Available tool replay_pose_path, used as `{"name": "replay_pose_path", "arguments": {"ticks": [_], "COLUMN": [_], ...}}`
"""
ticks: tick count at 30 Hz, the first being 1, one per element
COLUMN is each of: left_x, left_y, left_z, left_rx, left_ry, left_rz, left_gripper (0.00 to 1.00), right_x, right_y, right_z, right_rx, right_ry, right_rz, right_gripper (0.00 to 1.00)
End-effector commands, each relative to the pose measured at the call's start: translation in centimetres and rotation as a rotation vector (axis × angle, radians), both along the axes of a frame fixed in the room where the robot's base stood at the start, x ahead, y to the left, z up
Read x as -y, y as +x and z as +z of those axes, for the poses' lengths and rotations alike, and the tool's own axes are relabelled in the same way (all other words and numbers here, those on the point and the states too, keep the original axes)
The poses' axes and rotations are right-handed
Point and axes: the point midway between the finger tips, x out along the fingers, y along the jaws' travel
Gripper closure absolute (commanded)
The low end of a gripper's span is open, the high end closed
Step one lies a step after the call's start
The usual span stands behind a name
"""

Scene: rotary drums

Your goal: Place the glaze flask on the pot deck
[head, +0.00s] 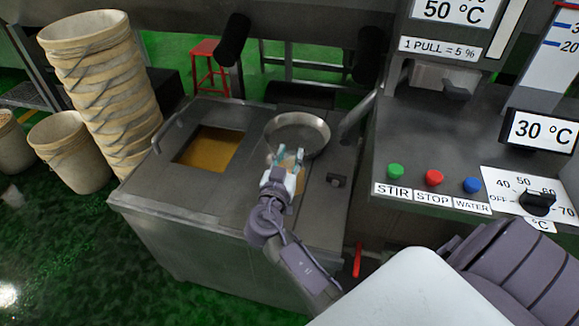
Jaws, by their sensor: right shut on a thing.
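My right gripper (291,155) reaches in from the lower right over the grey metal deck (235,112). Its pale blue fingertips are closed around a small pale, see-through thing, which looks like the glaze flask (288,161). The fingers and wrist hide most of it, and I cannot tell whether it touches the deck. A small amber patch shows just beside the wrist. A shallow round metal pan (298,124) sits right behind the fingertips. My left gripper is not in view.
A square opening with amber liquid (207,149) lies left of the gripper. Stacked buckets (101,75) stand at the left. A control panel with STIR (396,171), STOP (434,177) and WATER (471,185) buttons and a dial (537,202) is at the right.

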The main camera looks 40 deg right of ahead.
Motion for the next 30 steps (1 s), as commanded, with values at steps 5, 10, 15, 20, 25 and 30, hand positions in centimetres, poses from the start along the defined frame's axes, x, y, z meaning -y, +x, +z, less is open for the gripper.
{"name": "replay_pose_path", "arguments": {"ticks": [5,10,15,20,25,30], "left_x": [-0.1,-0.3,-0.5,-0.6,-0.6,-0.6], "left_y": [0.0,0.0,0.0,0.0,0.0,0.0], "left_z": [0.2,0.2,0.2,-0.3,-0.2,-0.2], "left_rx": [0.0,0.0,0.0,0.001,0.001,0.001], "left_ry": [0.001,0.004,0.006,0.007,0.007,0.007], "left_rz": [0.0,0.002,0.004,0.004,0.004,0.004], "left_gripper": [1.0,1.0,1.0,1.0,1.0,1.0], "right_x": [0.0,0.0,0.0,0.0,0.0,0.0], "right_y": [0.0,0.0,0.0,0.0,0.0,0.0], "right_z": [-2.6,-3.9,-3.9,-4.2,-4.1,-4.1], "right_rx": [-0.006,-0.002,-0.001,-0.001,-0.001,-0.001], "right_ry": [-0.002,-0.001,-0.001,-0.001,0.0,0.0], "right_rz": [0.001,0.001,0.001,0.001,0.001,0.001], "right_gripper": [1.0,1.0,1.0,1.0,0.47,0.4]}}
